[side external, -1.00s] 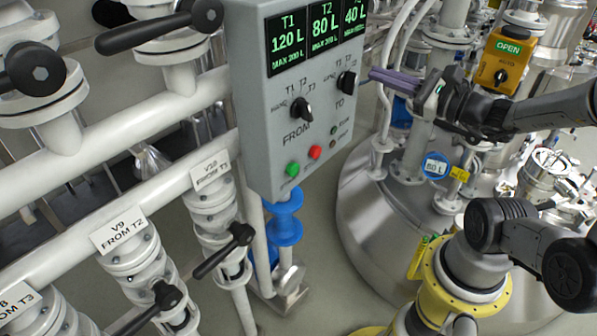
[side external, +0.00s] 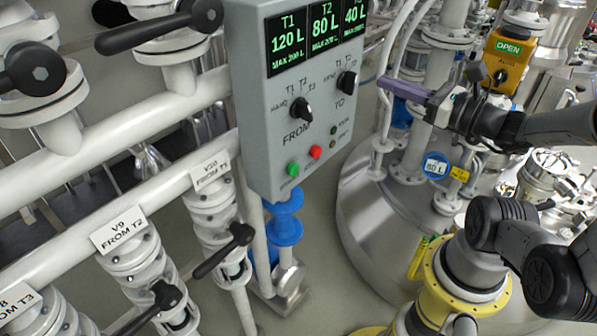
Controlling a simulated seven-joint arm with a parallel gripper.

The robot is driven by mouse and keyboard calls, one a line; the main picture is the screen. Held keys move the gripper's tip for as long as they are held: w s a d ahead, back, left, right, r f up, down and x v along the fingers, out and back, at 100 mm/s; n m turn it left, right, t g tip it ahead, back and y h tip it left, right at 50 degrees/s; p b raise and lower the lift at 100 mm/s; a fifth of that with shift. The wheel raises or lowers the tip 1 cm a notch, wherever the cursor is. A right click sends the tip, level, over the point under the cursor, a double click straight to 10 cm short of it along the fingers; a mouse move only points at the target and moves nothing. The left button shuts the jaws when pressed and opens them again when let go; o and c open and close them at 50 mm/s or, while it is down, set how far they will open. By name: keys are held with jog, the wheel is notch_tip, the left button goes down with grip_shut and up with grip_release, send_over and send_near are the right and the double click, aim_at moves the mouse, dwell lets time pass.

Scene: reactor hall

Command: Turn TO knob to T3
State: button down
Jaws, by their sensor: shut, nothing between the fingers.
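The TO knob (side external: 347,83) is a small black knob at the right of the grey control panel (side external: 256,120). Its position labels are small, and I cannot tell for sure which one it points to. The FROM knob (side external: 301,110) is a similar black knob to its left. My gripper (side external: 381,82) is to the right of the TO knob, apart from it. Its purple fingers are shut together with nothing between them and point left toward the panel.
Displays (side external: 322,36) top the panel. A green button (side external: 293,169) and a red button (side external: 315,152) sit below the knobs. A black valve handle (side external: 160,28) is at the upper left. A steel tank (side external: 370,215) stands below my gripper, and an orange box (side external: 502,62) is behind.

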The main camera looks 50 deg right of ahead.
aim_at(346, 66)
jog(key=shift+m, duration=0.6)
jog(key=shift+w+a, duration=0.15)
jog(key=shift+w, duration=3.3)
jog(key=shift+d+f, duration=0.3)
jog(key=shift+f, duration=0.3)
jog(key=shift+d+r, duration=0.1)
jog(key=shift+d, duration=0.95)
jog(key=shift+r, duration=0.1)
